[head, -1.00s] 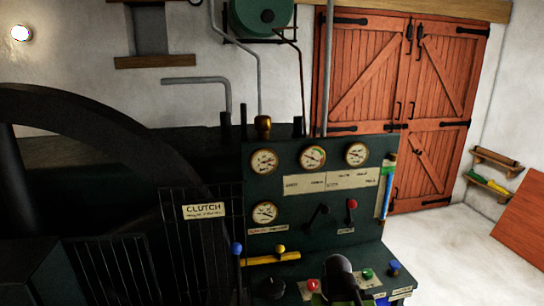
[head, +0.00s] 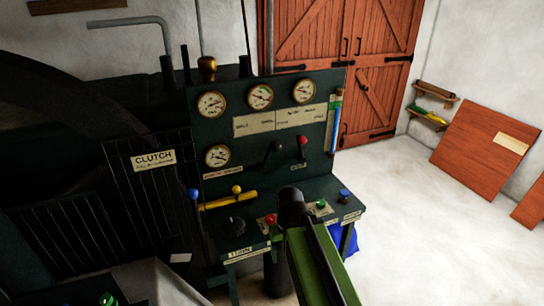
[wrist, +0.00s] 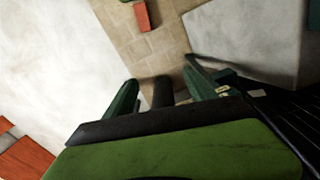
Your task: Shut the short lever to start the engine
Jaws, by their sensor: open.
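The dark green engine panel (head: 232,130) carries two small levers side by side below its label plates. One lever has a black knob (head: 278,146), and the other has a red knob (head: 303,141). Both stand tilted up; I cannot read their small labels or tell which is the short lever. My gripper (wrist: 160,80) is open in the wrist view, its two green fingers apart, with no lever between them. In the head view my green and black arm rises in front of the lower console, below the levers; the fingers cannot be made out there.
Several gauges (head: 260,96) sit above the levers. A blue-knobbed lever (head: 193,194), a yellow handle (head: 215,203), a red button (head: 270,219) and a green button (head: 321,205) are nearby. The clutch guard (head: 152,190) stands left. Pale floor (head: 430,230) is clear at right.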

